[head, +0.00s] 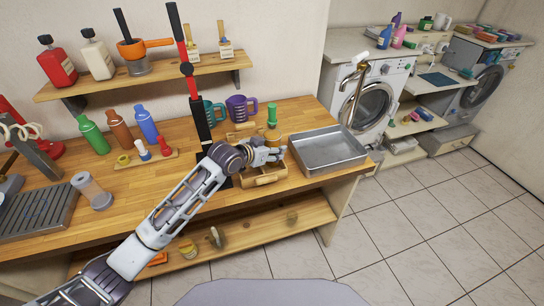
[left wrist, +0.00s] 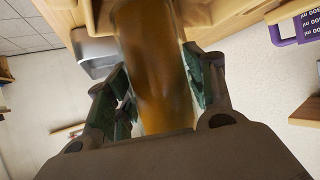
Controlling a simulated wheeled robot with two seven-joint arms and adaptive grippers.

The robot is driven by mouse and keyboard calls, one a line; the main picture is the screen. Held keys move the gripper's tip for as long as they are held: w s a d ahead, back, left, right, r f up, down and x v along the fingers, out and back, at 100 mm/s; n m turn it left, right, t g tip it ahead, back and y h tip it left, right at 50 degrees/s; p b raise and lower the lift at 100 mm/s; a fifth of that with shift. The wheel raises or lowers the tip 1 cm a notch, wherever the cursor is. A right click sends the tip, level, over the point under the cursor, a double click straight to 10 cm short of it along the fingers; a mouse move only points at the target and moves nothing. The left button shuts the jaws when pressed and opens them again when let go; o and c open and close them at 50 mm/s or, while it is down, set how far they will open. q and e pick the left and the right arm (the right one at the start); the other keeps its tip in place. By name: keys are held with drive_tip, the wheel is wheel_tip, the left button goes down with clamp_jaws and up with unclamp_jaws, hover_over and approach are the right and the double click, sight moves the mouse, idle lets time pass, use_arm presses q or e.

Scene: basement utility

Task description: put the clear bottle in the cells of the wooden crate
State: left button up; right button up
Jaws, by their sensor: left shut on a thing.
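My left gripper (head: 277,153) is shut on the clear bottle (left wrist: 155,75). In the left wrist view the bottle is a see-through cylinder between the two fingers, tinted brown by the wood behind it. In the head view the bottle is hard to make out behind the fingers. The wooden crate (head: 266,179) stands on the workbench, with the gripper above it. My left wrist covers part of the crate and its cells. A green bottle (head: 272,115) stands upright at the crate's back. I cannot tell whether the held bottle touches the crate. My right gripper is not in view.
A grey metal tray (head: 328,150) sits close to the right of the crate. Teal and purple mugs (head: 238,107) stand behind it. A shelf (head: 150,80) hangs above the workbench.

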use_arm(q)
drive_tip(key=shift+f, duration=1.75)
drive_tip(key=o, duration=1.4)
drive_tip(key=shift+f, duration=0.2)
drive_tip(key=shift+o, duration=0.2)
drive_tip(key=shift+r, duration=0.15)
drive_tip(key=shift+s+a, duration=0.1)
drive_tip(key=v, duration=1.1)
drive_tip(key=shift+s+a, duration=0.25)
drive_tip(key=shift+s, duration=0.05)
drive_tip(key=shift+s, duration=0.1)
